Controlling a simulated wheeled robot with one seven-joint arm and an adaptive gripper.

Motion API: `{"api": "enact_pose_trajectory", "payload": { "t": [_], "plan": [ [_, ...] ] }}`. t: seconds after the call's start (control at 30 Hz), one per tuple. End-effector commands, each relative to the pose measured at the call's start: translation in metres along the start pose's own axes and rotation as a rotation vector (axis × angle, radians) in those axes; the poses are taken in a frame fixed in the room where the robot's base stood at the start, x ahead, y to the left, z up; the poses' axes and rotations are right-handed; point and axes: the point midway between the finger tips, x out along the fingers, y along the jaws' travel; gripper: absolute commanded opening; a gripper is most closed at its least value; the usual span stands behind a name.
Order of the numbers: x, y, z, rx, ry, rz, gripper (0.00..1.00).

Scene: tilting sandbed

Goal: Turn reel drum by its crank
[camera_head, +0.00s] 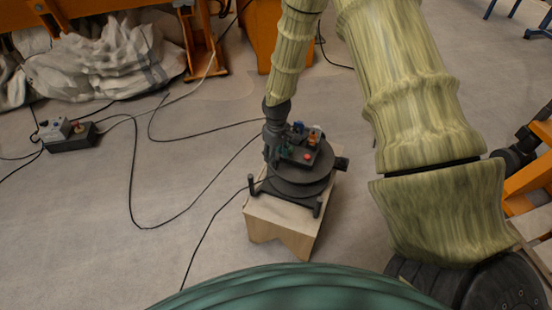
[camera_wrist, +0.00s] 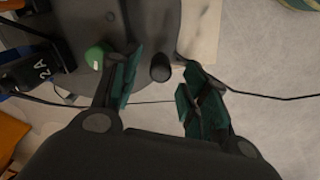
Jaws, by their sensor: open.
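The reel drum (camera_head: 302,186) is a dark grey round disc on a low stand with short legs. Small coloured parts and a red button sit on top of it. In the wrist view its dark surface (camera_wrist: 62,22) fills the upper left. A short black peg (camera_wrist: 160,70), which looks like the crank's handle, stands beside the disc. My gripper (camera_wrist: 165,62) is open, with one green-padded finger on each side of the peg and visible gaps between. In the head view my gripper is at the drum's left side, and the crank cannot be made out there.
A pale wooden block (camera_head: 272,222) carries the reel. A green knob (camera_wrist: 96,56) and a black box marked 2A (camera_wrist: 35,72) are close to the left finger. Black cables (camera_head: 185,218) cross the floor. Orange frames (camera_head: 204,45) and white sacks (camera_head: 95,65) stand behind.

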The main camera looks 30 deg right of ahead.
Motion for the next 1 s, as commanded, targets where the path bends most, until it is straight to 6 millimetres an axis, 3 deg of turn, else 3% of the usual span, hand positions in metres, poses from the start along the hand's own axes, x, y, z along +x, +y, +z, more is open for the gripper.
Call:
{"api": "enact_pose_trajectory", "payload": {
  "t": [0.4,0.87,1.0],
  "plan": [
    [-0.046,0.001,0.000,0.001,0.001,0.000,0.45],
    [-0.053,0.001,0.000,0.001,0.000,0.000,0.45],
    [-0.048,-0.004,0.004,0.004,-0.001,-0.005,0.21]
  ]
}}
